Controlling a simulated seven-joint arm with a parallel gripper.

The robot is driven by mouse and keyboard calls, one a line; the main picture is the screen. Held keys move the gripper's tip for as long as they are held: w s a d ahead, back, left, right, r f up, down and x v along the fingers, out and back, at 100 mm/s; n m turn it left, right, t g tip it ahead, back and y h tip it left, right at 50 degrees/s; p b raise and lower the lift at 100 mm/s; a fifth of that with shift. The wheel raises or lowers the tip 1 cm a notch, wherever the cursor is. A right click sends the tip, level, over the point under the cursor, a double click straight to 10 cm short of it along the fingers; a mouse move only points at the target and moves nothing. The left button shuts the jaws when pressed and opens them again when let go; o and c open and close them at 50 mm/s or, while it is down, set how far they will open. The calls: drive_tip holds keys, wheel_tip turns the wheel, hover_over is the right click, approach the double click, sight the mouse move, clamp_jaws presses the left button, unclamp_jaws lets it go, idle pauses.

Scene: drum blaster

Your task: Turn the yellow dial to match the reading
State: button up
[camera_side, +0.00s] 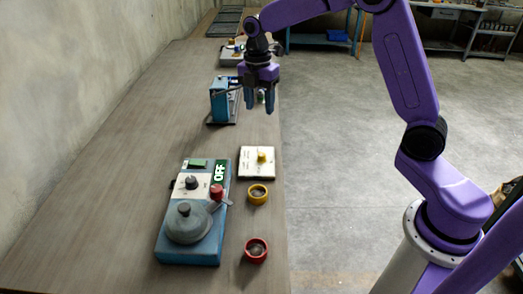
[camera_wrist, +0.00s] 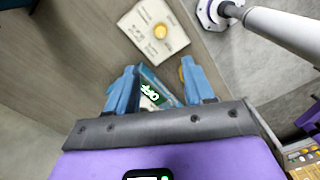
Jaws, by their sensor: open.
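The yellow dial (camera_side: 262,155) is a small knob on a flat white panel (camera_side: 246,170) lying on the bench near its right edge. In the wrist view the yellow dial (camera_wrist: 160,31) shows at the top, on the white panel (camera_wrist: 142,18). A blue machine (camera_side: 168,247) stands to the left of the panel, with a green OFF sign (camera_side: 219,172); that sign also shows between my fingers in the wrist view (camera_wrist: 150,94). My gripper (camera_side: 259,108) is open and empty, above the bench and apart from the dial. Any reading is too small to make out.
A yellow ring-shaped cup (camera_side: 258,201) and a red one (camera_side: 256,257) stand near the bench's right edge. The machine has a grey lid (camera_side: 187,225) and a red knob (camera_side: 216,191). A blue stand (camera_side: 219,103) is beside my gripper. The bench's left side (camera_side: 110,150) is clear.

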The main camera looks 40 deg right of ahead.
sight(262, 153)
drive_tip(key=f, duration=1.6)
drive_tip(key=shift+s+d+f, duration=0.1)
drive_tip(key=shift+s+f, duration=0.15)
drive_tip(key=shift+s, duration=0.05)
clamp_jaws()
